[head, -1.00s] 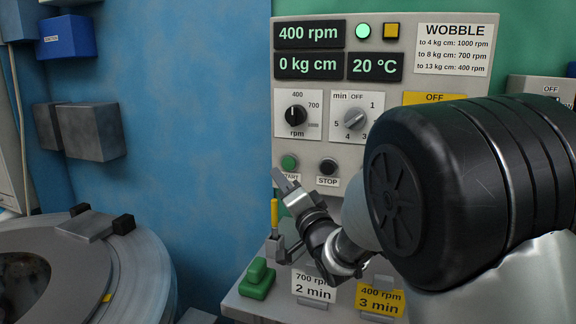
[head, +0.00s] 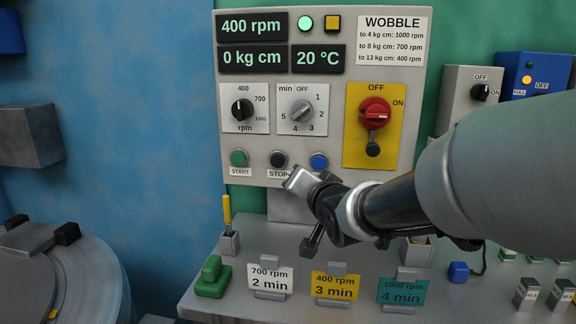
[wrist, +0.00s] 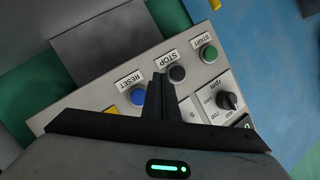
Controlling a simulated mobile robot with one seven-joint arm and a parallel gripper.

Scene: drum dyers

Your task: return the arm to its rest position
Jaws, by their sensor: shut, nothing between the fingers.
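My gripper (head: 297,180) is shut and empty. In the head view it is in front of the lower edge of the control panel (head: 347,20), just below the STOP button (head: 278,159). My arm reaches in from the right edge and hides part of the shelf behind it. In the wrist view the dark fingers (wrist: 160,90) are together, pointing at the panel, which appears upside down. They overlap the area between the STOP button and the blue RESET button (wrist: 138,97). I cannot tell the exact gap to the panel.
The shelf below holds a green block (head: 212,278), a holder with a yellow-handled tool (head: 229,243) and several cards, including a yellow one (head: 335,287). A red switch (head: 374,114) and switch boxes stand right. A drum (head: 95,285) is lower left. Space before the blue wall looks open.

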